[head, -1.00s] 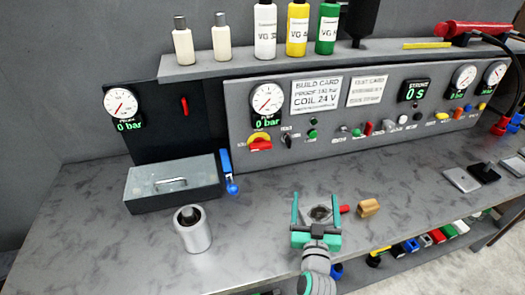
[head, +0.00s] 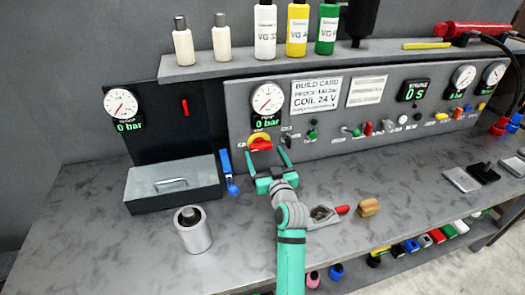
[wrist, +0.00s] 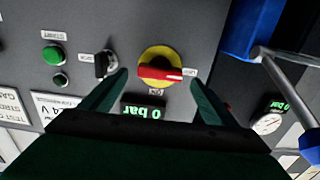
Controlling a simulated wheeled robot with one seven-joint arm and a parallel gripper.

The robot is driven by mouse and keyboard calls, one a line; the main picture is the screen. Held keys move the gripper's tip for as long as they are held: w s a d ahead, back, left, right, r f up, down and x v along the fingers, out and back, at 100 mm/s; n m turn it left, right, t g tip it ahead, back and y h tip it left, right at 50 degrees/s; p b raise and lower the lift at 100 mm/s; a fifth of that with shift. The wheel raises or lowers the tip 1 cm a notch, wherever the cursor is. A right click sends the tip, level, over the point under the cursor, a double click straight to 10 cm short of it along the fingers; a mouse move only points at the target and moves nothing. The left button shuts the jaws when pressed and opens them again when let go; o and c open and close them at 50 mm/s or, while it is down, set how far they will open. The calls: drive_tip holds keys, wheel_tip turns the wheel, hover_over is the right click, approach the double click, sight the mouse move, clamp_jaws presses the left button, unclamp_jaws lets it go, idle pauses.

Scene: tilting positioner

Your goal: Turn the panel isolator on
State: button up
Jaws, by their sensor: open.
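The panel isolator (head: 259,142) is a red handle on a yellow round plate, low on the grey panel under a gauge reading 0 bar. In the wrist view the isolator (wrist: 160,68) sits between my two fingers, its red handle lying roughly crosswise in the picture. My gripper (head: 267,158) is open, with its green fingers reaching up towards the panel around the isolator. In the wrist view my gripper (wrist: 158,88) holds nothing, and I cannot tell whether the fingers touch the handle.
A black selector switch (wrist: 104,64) and a green button (wrist: 53,55) are close beside the isolator.

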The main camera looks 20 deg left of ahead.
sight(262, 149)
drive_tip(key=shift+x, duration=1.75)
drive_tip(key=c, duration=1.1)
drive_tip(key=shift+o, duration=0.2)
